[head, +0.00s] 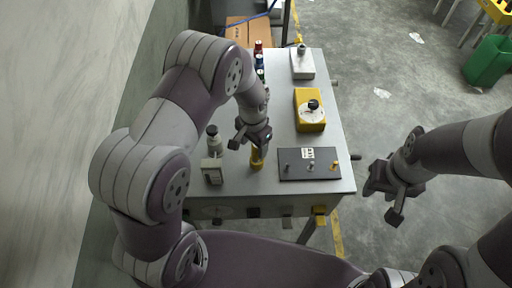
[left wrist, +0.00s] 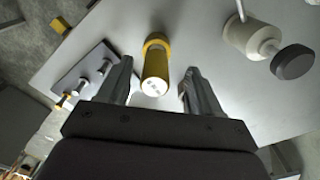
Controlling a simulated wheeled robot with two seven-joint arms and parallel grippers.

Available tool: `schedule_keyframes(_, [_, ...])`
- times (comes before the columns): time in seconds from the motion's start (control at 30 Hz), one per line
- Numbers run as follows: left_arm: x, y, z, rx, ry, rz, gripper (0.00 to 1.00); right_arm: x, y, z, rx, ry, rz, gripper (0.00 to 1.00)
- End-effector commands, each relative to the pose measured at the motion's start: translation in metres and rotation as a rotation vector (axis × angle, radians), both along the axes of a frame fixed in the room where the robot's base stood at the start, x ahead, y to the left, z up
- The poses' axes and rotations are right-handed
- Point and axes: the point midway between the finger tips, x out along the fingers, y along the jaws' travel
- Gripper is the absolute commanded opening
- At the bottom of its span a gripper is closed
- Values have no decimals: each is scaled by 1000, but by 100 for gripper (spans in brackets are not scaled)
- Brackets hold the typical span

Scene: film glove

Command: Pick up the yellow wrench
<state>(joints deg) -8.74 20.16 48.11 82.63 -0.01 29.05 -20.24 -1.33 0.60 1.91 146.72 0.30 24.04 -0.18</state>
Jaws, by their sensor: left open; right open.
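No clear wrench shape can be made out. A yellow cylinder-like piece (head: 257,161) with a pale end stands on the grey table, partly hidden under my left gripper (head: 251,144). In the left wrist view the yellow piece (left wrist: 156,70) has a ring-like far end and a white marked face. It lies between the two open fingers of my left gripper (left wrist: 159,75), with gaps on both sides. My right gripper (head: 382,204) is open and empty, off the table's right side.
A dark board (head: 308,177) with several small pegs lies right of the yellow piece. A white device with a black knob (head: 213,168) stands to its left. A yellow box (head: 309,122), a white box (head: 302,70) and small bottles (head: 258,58) are farther back.

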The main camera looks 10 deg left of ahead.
Motion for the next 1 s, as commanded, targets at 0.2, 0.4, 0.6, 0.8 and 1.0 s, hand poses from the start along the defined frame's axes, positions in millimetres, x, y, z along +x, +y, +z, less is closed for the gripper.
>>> schedule_keyframes(0.2, [0, -6, -36, 0, 4, 0, 65, 0, 0, 23, 0, -1, 0, 43])
schedule_keyframes(0.4, [0, -6, -47, 0, 2, 0, 65, 0, 0, 22, 0, -1, 0, 43])
schedule_keyframes(0.6, [1, -6, -47, 0, 1, 1, 29, 0, 0, 22, 0, -1, 0, 43])
schedule_keyframes(0.8, [1, -6, -47, 0, 0, 1, 0, 0, 0, 22, 0, -1, 0, 43])
schedule_keyframes(1.0, [1, -6, -45, 0, -1, 1, 0, 0, 0, 21, 0, -1, 0, 43])
